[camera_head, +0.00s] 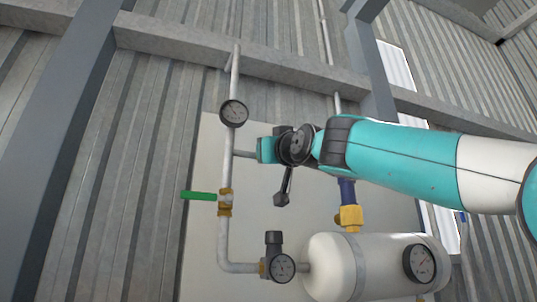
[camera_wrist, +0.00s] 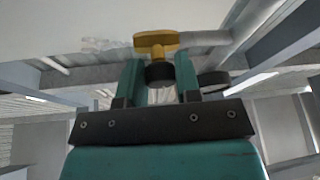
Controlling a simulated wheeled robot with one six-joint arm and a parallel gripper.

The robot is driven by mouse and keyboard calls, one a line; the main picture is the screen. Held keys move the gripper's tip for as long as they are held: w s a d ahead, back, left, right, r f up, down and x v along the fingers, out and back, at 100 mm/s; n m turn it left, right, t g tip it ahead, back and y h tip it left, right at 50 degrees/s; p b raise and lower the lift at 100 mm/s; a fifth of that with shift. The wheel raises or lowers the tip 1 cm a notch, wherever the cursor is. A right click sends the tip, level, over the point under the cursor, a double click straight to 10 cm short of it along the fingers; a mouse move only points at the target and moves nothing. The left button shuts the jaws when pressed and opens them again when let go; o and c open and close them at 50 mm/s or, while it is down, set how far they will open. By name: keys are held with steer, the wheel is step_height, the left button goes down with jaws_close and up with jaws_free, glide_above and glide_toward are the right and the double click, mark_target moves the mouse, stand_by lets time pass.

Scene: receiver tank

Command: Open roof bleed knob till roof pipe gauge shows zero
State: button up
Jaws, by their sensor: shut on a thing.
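A black round knob (camera_wrist: 160,74) on a brass fitting (camera_wrist: 156,40) sits between the two teal fingers of my gripper (camera_wrist: 159,82) in the wrist view. My gripper is shut on this knob. In the head view my gripper (camera_head: 266,150) is at a short side stub of the upright pipe (camera_head: 228,170), and it hides the knob there. A round gauge (camera_head: 233,113) is on this pipe, above and left of my gripper. Its needle is too small to read surely.
A green-handled valve (camera_head: 199,196) is lower on the pipe. A regulator with a gauge (camera_head: 282,268) joins the pipe to a white tank (camera_head: 330,268), which has its own gauge (camera_head: 420,263). A yellow valve (camera_head: 348,217) stands above the tank. A steel beam (camera_head: 170,46) crosses above.

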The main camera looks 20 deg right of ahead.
steer(key=o, duration=0.9)
steer(key=shift+b+v, duration=5.8)
steer(key=shift+v, duration=2.9)
